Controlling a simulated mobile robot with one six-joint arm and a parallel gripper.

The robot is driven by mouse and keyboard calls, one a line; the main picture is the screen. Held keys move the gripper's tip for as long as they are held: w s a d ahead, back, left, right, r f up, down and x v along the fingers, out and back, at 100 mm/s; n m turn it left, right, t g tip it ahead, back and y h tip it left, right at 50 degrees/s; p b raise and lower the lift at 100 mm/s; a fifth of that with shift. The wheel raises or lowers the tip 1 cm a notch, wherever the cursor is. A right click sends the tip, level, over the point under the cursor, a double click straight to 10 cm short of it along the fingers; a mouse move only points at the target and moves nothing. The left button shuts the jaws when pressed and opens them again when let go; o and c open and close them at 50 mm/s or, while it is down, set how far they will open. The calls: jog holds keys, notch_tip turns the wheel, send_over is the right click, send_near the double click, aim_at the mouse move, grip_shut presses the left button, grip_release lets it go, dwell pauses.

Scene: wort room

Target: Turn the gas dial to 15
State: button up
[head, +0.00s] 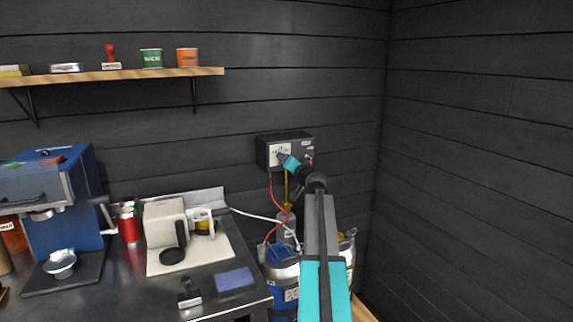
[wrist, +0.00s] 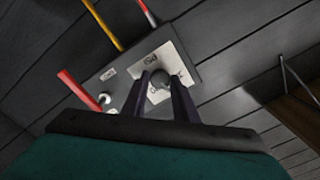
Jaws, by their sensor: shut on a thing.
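A dark control box (head: 265,153) hangs on the back wall, with a white dial plate on its front. The grey gas dial (wrist: 158,78) sits on this plate. My gripper (wrist: 160,90) is shut on the dial, with a dark finger on either side of it. In the head view my gripper (head: 285,160) covers the dial, so its setting cannot be told.
Red, yellow and white lines run from the box. A steel counter (head: 130,295) with a blue coffee machine (head: 75,205) is at left. The right wall is bare.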

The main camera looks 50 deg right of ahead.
jog(key=shift+d+m, duration=0.1)
jog(key=shift+m, duration=0.7)
jog(key=o, duration=1)
jog(key=shift+s, duration=0.1)
jog(key=b+v, duration=0.2)
jog(key=v, duration=1.1)
jog(key=shift+s+a, duration=0.25)
jog(key=shift+s, duration=0.05)
